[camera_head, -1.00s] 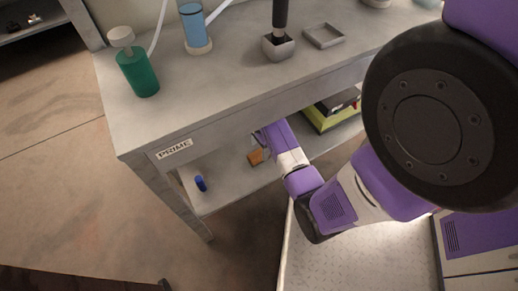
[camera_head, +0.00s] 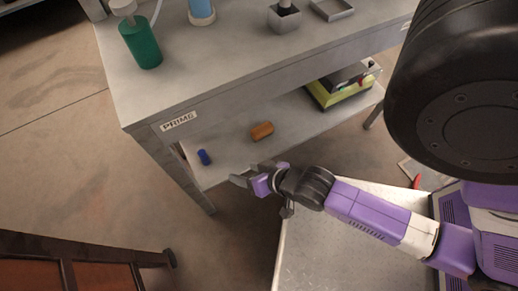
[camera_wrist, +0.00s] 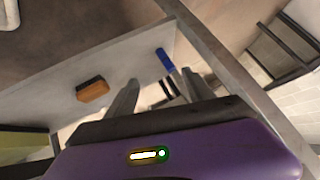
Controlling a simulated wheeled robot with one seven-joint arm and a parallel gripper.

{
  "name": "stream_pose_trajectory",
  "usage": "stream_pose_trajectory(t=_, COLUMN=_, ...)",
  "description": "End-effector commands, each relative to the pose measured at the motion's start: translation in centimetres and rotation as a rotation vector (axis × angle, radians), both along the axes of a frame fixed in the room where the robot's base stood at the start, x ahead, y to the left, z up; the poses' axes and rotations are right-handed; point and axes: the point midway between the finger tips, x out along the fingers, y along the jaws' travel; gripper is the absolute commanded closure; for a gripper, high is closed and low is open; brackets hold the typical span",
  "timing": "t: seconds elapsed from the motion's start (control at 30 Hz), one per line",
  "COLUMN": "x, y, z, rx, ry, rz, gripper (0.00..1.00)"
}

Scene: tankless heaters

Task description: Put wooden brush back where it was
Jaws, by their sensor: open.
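The wooden brush (camera_head: 262,131), an orange-brown block with a dark underside, lies on the lower shelf (camera_head: 225,148) of the grey workbench. It also shows left of the fingers in the wrist view (camera_wrist: 92,90). My gripper (camera_head: 250,173) is at the front edge of that shelf, apart from the brush. Its two fingers are spread in the wrist view (camera_wrist: 160,78), with nothing held between them.
The bench top (camera_head: 190,80) is above, bearing a green bottle (camera_head: 141,43). A dark wooden piece (camera_head: 90,245) stands lower left.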

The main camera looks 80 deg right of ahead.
Motion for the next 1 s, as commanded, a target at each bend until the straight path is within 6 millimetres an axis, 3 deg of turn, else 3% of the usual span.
stream_pose_trajectory(t=0.03, x=-1.0, y=1.7, z=2.0, rx=-0.056, ry=-0.032, rz=0.094, gripper=0.39)
stream_pose_trajectory(t=0.2, x=-3.1, y=5.8, z=9.9, rx=-0.263, ry=-0.184, rz=0.361, gripper=0.39)
stream_pose_trajectory(t=0.3, x=-4.1, y=7.3, z=14.2, rx=-0.367, ry=-0.268, rz=0.471, gripper=0.39)
stream_pose_trajectory(t=0.43, x=-5.0, y=8.5, z=18.2, rx=-0.458, ry=-0.344, rz=0.555, gripper=0.39)
stream_pose_trajectory(t=0.6, x=-5.4, y=9.0, z=20.1, rx=-0.502, ry=-0.383, rz=0.59, gripper=0.39)
stream_pose_trajectory(t=1.0, x=-5.4, y=8.9, z=21.1, rx=-0.503, ry=-0.384, rz=0.588, gripper=0.39)
